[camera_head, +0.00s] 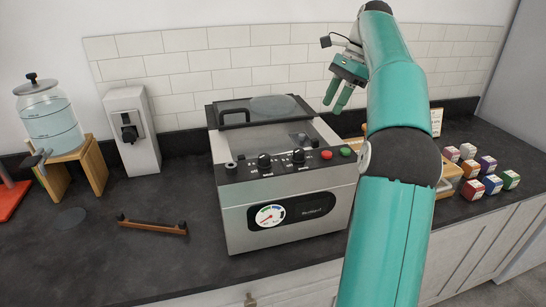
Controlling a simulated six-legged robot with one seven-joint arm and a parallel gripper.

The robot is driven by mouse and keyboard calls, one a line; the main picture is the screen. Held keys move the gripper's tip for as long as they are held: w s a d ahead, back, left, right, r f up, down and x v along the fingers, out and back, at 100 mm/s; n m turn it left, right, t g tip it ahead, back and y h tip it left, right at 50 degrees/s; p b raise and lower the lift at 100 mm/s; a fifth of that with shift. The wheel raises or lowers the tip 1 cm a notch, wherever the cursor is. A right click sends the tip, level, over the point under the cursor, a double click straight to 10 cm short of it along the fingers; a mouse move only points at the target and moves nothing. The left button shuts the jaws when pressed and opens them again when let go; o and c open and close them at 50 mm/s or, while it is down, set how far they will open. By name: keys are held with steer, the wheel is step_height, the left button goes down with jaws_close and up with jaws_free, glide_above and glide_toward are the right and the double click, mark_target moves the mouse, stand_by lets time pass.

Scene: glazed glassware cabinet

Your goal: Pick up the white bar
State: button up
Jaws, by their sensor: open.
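I cannot make out a clear white bar in the head camera view. A brown bar with black ends (152,226) lies on the dark counter, left of the silver machine (240,205). My gripper (338,97) is raised above the back right of the machine, its two green fingers pointing down and apart. It is open and holds nothing that I can see. My arm hides part of the counter right of the machine.
The machine has a clear lid (270,108), knobs and a gauge (269,215). A glass water dispenser (50,120) on a wooden stand and a white box (132,130) stand left. Several small coloured boxes (473,189) stand right. The counter's front left is mostly clear.

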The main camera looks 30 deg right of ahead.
mark_target(316, 139)
steer(key=x, duration=0.6)
steer(key=shift+s+a+f, duration=0.1)
steer(key=shift+s+f, duration=0.15)
steer(key=shift+f, duration=0.1)
steer(key=shift+x, duration=2.95)
steer(key=shift+w, duration=0.2)
jaws_close()
